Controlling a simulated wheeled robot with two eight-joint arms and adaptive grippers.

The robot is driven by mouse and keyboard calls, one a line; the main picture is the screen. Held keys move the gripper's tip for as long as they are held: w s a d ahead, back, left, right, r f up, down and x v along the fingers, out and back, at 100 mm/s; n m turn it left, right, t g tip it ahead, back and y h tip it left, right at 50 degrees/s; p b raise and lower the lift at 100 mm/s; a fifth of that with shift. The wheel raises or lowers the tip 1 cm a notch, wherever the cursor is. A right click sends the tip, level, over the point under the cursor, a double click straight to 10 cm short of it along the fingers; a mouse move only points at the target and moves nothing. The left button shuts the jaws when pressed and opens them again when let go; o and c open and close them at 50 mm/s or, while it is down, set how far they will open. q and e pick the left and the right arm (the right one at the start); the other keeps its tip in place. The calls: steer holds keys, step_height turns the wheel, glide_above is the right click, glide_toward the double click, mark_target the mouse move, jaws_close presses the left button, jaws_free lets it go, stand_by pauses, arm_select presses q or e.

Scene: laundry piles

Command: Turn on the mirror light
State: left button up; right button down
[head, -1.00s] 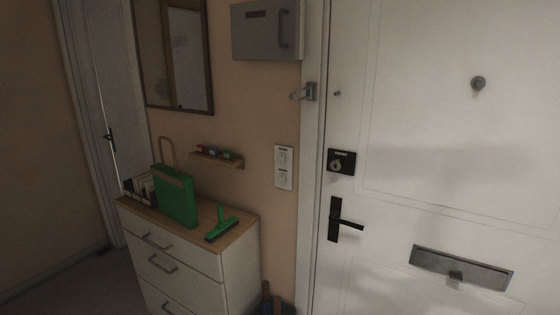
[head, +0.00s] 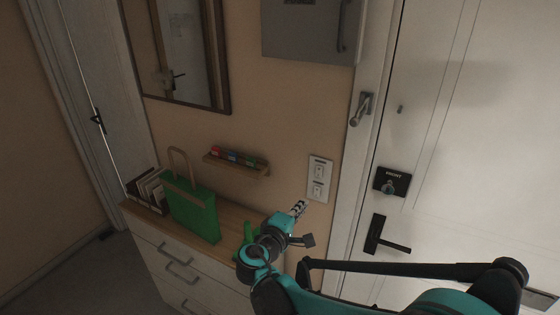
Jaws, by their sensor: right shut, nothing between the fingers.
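A wall mirror (head: 188,50) with a dark frame hangs above the dresser. A white switch plate (head: 318,178) with two switches, one above the other, is on the wall between the small shelf and the door frame. I cannot tell which switch is for the mirror light. My right gripper (head: 300,207) is shut and empty. In the picture it is just below and left of the plate, and a gap shows between them. My left gripper is not in view.
A white dresser (head: 150,236) with a wooden top holds a green bag (head: 193,208) and a file holder (head: 149,190). A small shelf (head: 237,165) with coloured items is on the wall. A grey box (head: 308,30) hangs above the plate. The white door (head: 465,140) is at right.

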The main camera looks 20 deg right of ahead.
steer(key=shift+w+a+r, duration=0.4)
steer(key=shift+w+r, duration=0.1)
steer(key=shift+w, duration=0.05)
steer(key=b, duration=0.2)
glide_toward(318, 176)
steer(key=x, duration=0.7)
steer(key=shift+s, duration=0.1)
